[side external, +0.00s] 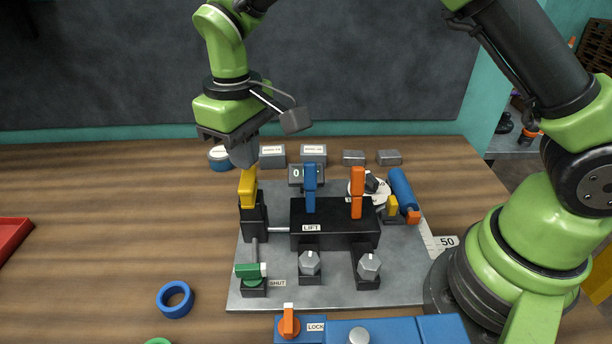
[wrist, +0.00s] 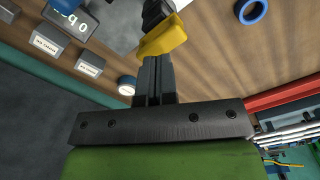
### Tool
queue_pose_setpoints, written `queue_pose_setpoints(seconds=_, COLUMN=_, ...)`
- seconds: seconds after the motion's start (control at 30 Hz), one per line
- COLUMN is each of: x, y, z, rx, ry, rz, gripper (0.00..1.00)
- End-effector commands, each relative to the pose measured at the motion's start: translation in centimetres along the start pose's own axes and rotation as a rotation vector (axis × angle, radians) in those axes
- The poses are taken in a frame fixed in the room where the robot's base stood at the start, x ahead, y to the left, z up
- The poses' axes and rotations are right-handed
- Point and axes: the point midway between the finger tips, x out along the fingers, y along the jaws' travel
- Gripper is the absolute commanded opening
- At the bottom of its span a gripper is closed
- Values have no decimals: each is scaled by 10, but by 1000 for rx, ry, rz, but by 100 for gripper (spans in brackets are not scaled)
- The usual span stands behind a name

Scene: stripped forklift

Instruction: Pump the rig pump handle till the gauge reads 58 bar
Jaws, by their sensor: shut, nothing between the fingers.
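The rig pump has a yellow handle (side external: 248,188) on a black body (side external: 254,222) at the left of the grey plate; the handle also shows in the wrist view (wrist: 163,38). My gripper (side external: 246,164) is shut and empty, pointing down just above and behind the yellow handle. In the wrist view its fingertips (wrist: 154,62) meet the handle's edge; I cannot tell whether they touch. The gauge (side external: 296,174) is a small grey display reading 0, partly hidden behind the blue lever; it also shows upside down in the wrist view (wrist: 70,16).
A black valve block (side external: 335,238) marked LIFT carries a blue lever (side external: 310,185) and an orange lever (side external: 357,195). A green valve handle (side external: 250,270) stands beside a SHUT label. Grey labelled blocks (side external: 313,154) line the back. A blue ring (side external: 175,299) lies front left.

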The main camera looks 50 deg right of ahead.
Motion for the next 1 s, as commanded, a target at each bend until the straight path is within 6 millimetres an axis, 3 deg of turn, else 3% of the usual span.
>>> queue_pose_setpoints(seconds=1.0, x=38, y=0, z=0, rx=1, ry=-1, rz=0, gripper=0)
